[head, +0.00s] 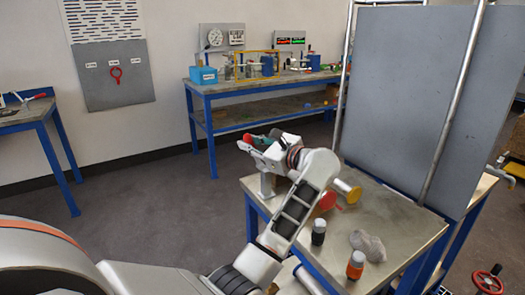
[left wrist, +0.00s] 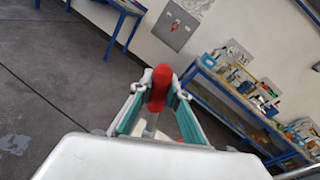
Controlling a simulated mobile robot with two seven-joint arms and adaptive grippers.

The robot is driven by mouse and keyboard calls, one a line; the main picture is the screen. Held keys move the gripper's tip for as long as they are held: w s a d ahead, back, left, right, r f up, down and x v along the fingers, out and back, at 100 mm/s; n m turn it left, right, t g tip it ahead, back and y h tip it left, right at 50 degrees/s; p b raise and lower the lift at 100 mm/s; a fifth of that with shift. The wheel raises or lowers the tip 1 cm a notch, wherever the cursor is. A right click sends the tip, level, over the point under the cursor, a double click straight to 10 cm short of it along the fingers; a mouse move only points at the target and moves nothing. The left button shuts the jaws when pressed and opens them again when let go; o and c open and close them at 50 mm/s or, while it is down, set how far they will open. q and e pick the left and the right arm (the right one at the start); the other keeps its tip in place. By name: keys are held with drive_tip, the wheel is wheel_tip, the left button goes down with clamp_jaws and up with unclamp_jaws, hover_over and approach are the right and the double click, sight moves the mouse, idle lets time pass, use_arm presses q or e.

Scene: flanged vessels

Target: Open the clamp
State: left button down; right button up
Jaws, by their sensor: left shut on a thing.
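My left gripper (head: 258,140) is above the far left corner of the near bench, its fingers pointing left, away from the bench. In the left wrist view the two teal-lined fingers (left wrist: 158,95) close around a red grip (left wrist: 161,76) on a pale metal rod, which appears to be the clamp's handle. The red tip (head: 247,138) also shows just past the fingers in the head view. The rest of the clamp is hidden by my gripper and arm. My right gripper is in neither view.
On the near bench (head: 408,214) stand a dark bottle (head: 318,232), an orange bottle (head: 355,265), a grey cloth lump (head: 368,245) and yellow-ended (head: 354,194) and red (head: 327,201) round parts. A grey panel (head: 410,95) rises behind. Open floor (head: 150,205) lies to the left.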

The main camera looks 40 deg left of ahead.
use_arm(q)
drive_tip(key=s+a+f+n+t+h+b, duration=0.2)
drive_tip(key=s+f+n+b, duration=0.3)
drive_tip(key=f+n+b, duration=0.2)
drive_tip(key=shift+s+f+n+t+h+b, duration=0.3)
drive_tip(key=shift+f+n+t+b, duration=0.1)
drive_tip(key=shift+n+b, duration=1.05)
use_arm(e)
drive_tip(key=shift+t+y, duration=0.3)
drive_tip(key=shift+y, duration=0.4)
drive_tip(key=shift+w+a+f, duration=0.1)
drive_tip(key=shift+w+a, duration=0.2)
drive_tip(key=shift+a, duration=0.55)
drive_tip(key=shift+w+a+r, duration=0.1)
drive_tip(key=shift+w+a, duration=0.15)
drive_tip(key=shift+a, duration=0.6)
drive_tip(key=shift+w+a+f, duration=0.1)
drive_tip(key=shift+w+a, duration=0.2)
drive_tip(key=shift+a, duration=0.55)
use_arm(q)
drive_tip(key=shift+a, duration=0.1)
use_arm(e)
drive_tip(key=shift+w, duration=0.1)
